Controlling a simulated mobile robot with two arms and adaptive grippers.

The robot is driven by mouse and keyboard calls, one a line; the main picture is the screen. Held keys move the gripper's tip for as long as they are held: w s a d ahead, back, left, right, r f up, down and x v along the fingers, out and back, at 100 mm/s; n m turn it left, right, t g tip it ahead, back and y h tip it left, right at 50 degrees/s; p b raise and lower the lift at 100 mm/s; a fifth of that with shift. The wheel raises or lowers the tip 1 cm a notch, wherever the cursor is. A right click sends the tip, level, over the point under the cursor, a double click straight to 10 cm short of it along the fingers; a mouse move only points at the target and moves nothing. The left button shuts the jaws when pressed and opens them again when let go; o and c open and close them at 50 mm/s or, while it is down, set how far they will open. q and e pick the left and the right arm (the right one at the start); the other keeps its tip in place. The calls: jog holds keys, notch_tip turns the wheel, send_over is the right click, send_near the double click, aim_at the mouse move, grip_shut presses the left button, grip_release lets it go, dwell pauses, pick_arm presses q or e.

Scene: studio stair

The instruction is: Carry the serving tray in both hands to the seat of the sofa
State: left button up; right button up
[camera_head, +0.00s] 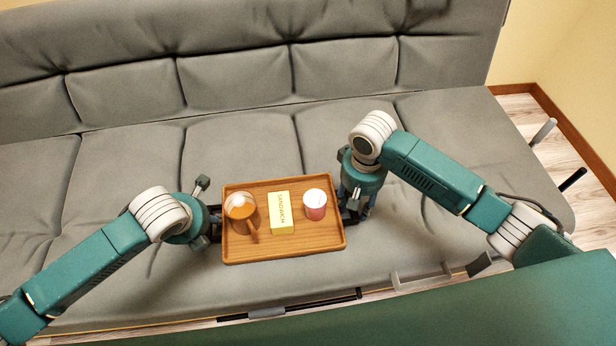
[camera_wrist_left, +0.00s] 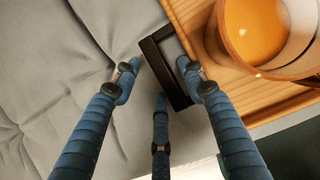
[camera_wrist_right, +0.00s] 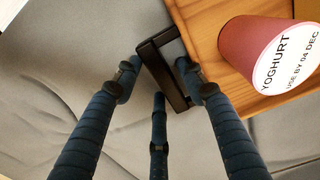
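The wooden serving tray (camera_head: 330,235) is over the front of the grey sofa's seat (camera_head: 90,225) and looks about level. I cannot tell whether its underside touches the cushion. It carries a glass mug of orange drink (camera_head: 241,208), a yellow sandwich box (camera_head: 280,215) and a pink yoghurt cup (camera_head: 315,206), all upright. My left gripper (camera_wrist_left: 160,75) has its fingers around the black handle (camera_wrist_left: 153,55) at the tray's left end. My right gripper (camera_wrist_right: 160,75) has its fingers around the matching handle (camera_wrist_right: 152,55) at the right end. Both seem shut on these handles.
The sofa's backrest (camera_head: 240,75) rises behind the tray. Seat cushion to the left of and behind the tray is clear. A green surface (camera_head: 400,310) lies in front. Wooden floor (camera_head: 540,130) and a yellow wall (camera_head: 560,50) show at the right.

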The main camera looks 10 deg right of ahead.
pick_arm(q)
jog(key=shift+r, duration=0.15)
pick_arm(e)
jog(key=shift+a+r, duration=0.1)
jog(key=shift+r, duration=0.05)
pick_arm(q)
notch_tip(320, 180, up, 30)
jog(key=p, duration=3)
pick_arm(e)
notch_tip(320, 180, up, 41)
jog(key=shift+r, duration=0.15)
